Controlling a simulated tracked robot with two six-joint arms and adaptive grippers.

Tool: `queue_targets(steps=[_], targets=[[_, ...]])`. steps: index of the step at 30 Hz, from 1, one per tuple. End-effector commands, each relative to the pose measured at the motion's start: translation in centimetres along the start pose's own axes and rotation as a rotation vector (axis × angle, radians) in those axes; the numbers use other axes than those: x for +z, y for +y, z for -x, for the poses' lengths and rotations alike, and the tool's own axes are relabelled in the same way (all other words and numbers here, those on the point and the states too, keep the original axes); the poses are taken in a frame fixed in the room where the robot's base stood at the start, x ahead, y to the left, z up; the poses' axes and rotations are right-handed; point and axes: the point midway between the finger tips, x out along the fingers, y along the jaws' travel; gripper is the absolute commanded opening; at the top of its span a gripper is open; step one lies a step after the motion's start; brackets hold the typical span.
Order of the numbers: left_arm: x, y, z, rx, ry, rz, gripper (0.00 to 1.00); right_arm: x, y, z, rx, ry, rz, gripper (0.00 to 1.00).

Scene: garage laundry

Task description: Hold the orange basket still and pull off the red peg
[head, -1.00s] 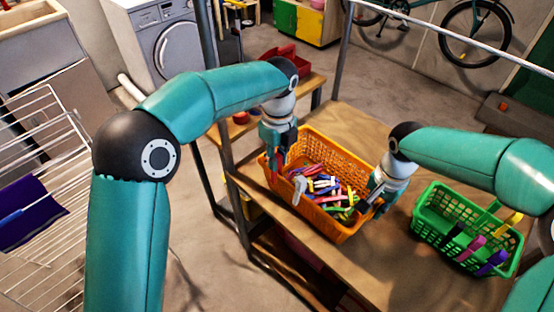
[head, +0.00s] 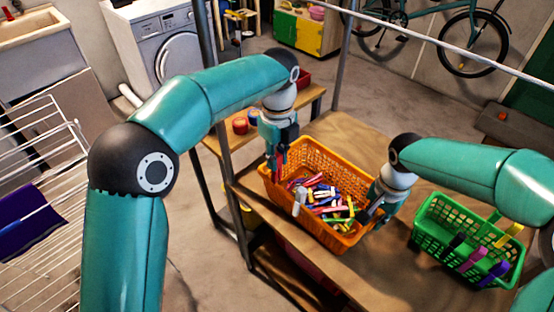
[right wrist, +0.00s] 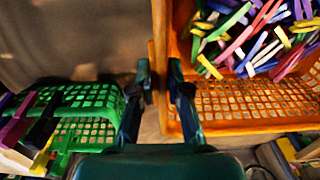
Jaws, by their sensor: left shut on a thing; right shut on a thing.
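The orange basket (head: 345,243) stands on the wooden table and holds a heap of mixed pegs (head: 325,197). My left gripper (head: 278,162) points down at the basket's left end, shut on the red peg (head: 282,159). Its fingers partly hide the peg, and I cannot tell whether the peg still touches the rim. A pale grey peg (head: 299,200) is clipped on the near left rim. My right gripper (head: 370,215) is shut on the basket's right wall. In the right wrist view its fingers (right wrist: 160,82) sit on both sides of that orange wall (right wrist: 188,110).
A green basket (head: 428,236) with several coloured pegs on its near rim stands to the right of the orange one. A metal post (head: 222,140) rises at the table's left side.

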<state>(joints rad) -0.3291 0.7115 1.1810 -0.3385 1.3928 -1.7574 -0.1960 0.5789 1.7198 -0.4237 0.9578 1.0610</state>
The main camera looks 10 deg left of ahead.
Motion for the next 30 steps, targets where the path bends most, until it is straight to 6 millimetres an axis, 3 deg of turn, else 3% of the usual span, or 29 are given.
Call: queue_targets(steps=[21, 30], targets=[[0.0, 0.0, 2.9, -0.001, 0.0, 0.0, 0.0, 0.0, 0.1, 0.0, 0.002, -0.001, 0.001, 0.0], [0.0, 0.0, 3.2, -0.001, 0.0, 0.0, 0.0, 0.0, 0.1, 0.0, 0.002, -0.001, 0.001, 0.0]])
